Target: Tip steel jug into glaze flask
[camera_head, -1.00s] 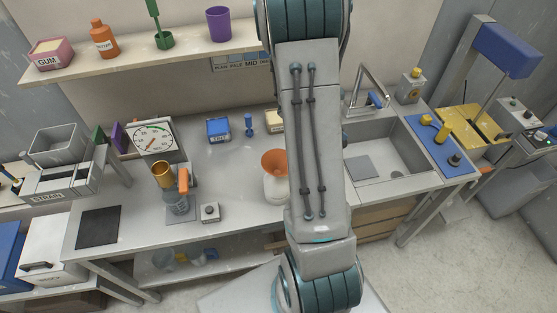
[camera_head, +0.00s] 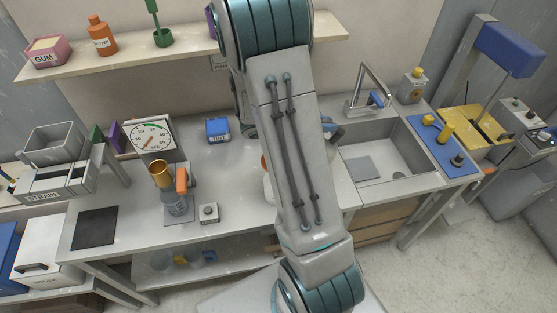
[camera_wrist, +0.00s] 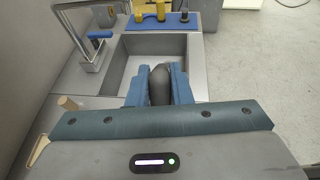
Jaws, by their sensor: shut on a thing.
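My gripper (camera_wrist: 159,78) shows in the wrist view with its two blue fingers closed on a dark grey, rounded piece (camera_wrist: 159,88). This looks like part of the steel jug; the rest of the jug cannot be made out, nor its tilt or contents. A white vessel (camera_head: 267,184) with an orange funnel-like top, likely the glaze flask, stands on the bench; only a thin left edge shows beside my arm. I cannot tell how far the jug is from it.
The sink (camera_head: 390,155) lies right of my arm, with a tap (camera_head: 368,85) behind it. A shelf (camera_head: 190,55) runs above the bench.

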